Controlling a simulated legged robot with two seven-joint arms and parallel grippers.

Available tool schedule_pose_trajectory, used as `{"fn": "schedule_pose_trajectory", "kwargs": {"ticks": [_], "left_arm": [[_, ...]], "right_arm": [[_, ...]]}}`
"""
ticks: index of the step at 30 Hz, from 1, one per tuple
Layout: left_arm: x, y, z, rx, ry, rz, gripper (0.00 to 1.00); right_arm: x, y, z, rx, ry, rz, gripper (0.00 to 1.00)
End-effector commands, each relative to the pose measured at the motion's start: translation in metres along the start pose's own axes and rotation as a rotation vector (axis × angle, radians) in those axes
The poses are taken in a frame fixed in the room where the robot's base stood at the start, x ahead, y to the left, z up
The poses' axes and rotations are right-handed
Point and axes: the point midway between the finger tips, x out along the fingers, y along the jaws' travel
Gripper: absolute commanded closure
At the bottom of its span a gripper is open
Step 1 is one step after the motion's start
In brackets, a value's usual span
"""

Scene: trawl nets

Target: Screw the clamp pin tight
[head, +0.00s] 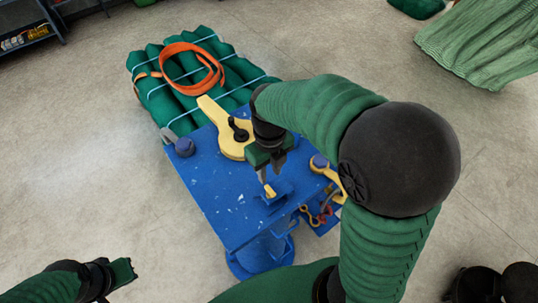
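A small yellow piece (270,190), which looks like the clamp pin's head, stands at a small blue bracket (279,195) on the blue work table (222,196). My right gripper (270,176) points down just above it. Its two grey fingers look apart, with nothing clearly held between them. The fingertips partly cover the pin area, so I cannot tell whether they touch it; the pin's thread is hidden. My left gripper (124,272) is low at the left, away from the table, and its fingers are too unclear to read.
A yellow lever (226,128) with a dark knob lies behind my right gripper. A green bundle (155,93) with an orange strap (211,67) lies at the far end. Shackles (318,214) sit right of the table.

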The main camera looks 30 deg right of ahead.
Motion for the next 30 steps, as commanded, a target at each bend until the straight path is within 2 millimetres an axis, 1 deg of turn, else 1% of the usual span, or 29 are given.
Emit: {"fn": "schedule_pose_trajectory", "kwargs": {"ticks": [1, 3, 6, 9, 12, 16, 30], "left_arm": [[0.006, 0.0, 0.001, 0.0, 0.0, 0.0, 1.0], [0.009, 0.0, 0.002, 0.0, 0.0, 0.0, 1.0], [0.014, 0.0, 0.003, 0.0, 0.0, 0.0, 1.0], [0.017, 0.0, 0.004, 0.0, 0.0, 0.0, 1.0], [0.018, 0.0, 0.004, 0.0, 0.0, 0.0, 1.0], [0.018, 0.0, 0.004, 0.0, 0.0, 0.0, 1.0], [0.017, 0.0, 0.004, 0.0, 0.0, 0.0, 1.0]], "right_arm": [[-0.013, 0.0, 0.002, -0.001, -0.009, 0.0, 0.68], [-0.033, -0.001, 0.002, 0.0, -0.008, -0.001, 0.68], [-0.058, -0.001, 0.003, 0.001, -0.006, -0.001, 0.68], [-0.075, -0.001, 0.004, 0.001, -0.003, -0.001, 0.68], [-0.085, -0.001, 0.003, 0.002, 0.001, -0.002, 0.68], [-0.088, -0.001, 0.003, 0.002, 0.002, -0.001, 0.68], [-0.088, -0.001, 0.002, 0.002, 0.001, -0.001, 0.68]]}}
